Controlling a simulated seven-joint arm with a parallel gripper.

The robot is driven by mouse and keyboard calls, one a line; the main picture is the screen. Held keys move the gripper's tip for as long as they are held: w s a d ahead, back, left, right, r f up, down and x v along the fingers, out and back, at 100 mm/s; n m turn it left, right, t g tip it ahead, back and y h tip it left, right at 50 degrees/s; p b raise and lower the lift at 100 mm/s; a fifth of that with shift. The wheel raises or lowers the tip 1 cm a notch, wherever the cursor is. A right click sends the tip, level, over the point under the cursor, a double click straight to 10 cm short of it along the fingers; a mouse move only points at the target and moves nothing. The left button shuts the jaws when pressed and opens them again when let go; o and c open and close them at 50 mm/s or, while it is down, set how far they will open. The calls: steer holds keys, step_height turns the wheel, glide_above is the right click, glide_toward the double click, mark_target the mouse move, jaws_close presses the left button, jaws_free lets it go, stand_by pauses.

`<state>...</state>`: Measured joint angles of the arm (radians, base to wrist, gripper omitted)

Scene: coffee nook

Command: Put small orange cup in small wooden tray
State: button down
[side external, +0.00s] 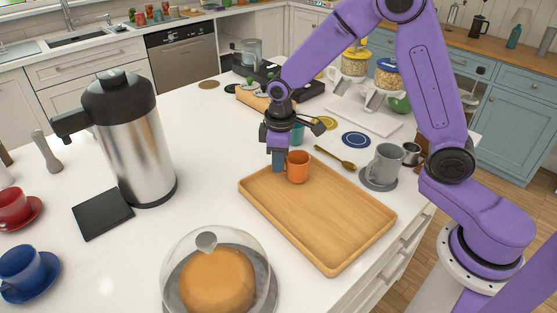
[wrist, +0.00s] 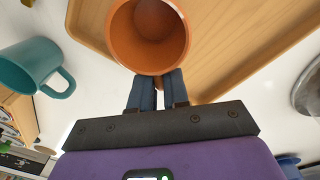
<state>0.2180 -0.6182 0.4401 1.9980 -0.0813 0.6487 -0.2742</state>
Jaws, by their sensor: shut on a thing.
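The small orange cup (side external: 298,167) is upright, with its open mouth visible in the wrist view (wrist: 150,40). My gripper (side external: 278,166) is shut on the cup at its near side in the wrist view (wrist: 160,84); the fingers seem to grip its handle, which is mostly hidden. A flat wooden tray (side external: 335,215) with a low rim lies below the cup, which is over its far left corner; the tray's rim and floor also show in the wrist view (wrist: 240,45). I cannot tell whether the cup touches the tray floor. The tray is otherwise empty.
A teal mug (wrist: 28,68) stands just behind the tray. A grey mug (side external: 384,165) and a gold spoon (side external: 335,158) lie beyond its far side. A glass-domed cake (side external: 217,280) is in front, a steel jug (side external: 130,140) at left. A smaller wooden holder (side external: 252,98) stands at the back.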

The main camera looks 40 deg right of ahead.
steer(key=shift+f, duration=0.3)
steer(key=c, duration=1.1)
jaws_free()
step_height(320, 180, up, 12)
steer(key=s+d+f+n, duration=0.1)
steer(key=s+d+n, duration=0.1)
steer(key=s, duration=1.3)
steer(key=s+d+f+n, duration=0.2)
steer(key=s, duration=1.2)
steer(key=shift+s+d+g+y, duration=0.3)
steer(key=shift+s+d, duration=0.05)
